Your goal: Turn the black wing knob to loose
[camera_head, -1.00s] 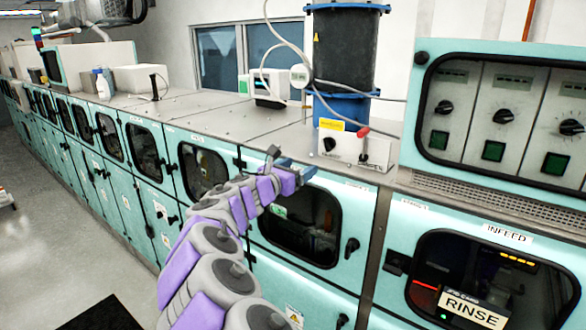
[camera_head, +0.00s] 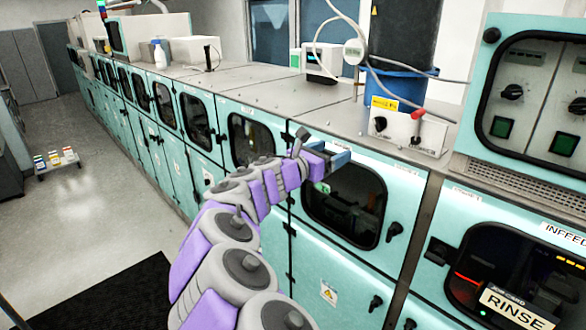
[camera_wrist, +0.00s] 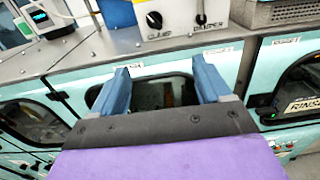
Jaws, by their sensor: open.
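A black knob (camera_head: 380,123) sits on the left of the front face of a white box (camera_head: 408,132) on the steel worktop. It also shows in the wrist view (camera_wrist: 153,19), above the line between my fingers; its exact turn is too small to tell. A lever with a red grip (camera_head: 418,114) stands on the same box, to the right of the knob. My gripper (camera_head: 335,155) is open and empty, in front of the cabinet and below and left of the box. In the wrist view its two blue fingers (camera_wrist: 163,78) are spread wide, clear of the knob.
A blue and black drum (camera_head: 402,45) stands behind the box, with hoses hanging beside it. Teal cabinets with dark windows and black handles (camera_head: 394,231) line the worktop. A RINSE panel (camera_head: 515,306) is at right. The floor (camera_head: 85,225) at left is mostly clear, with a dark mat.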

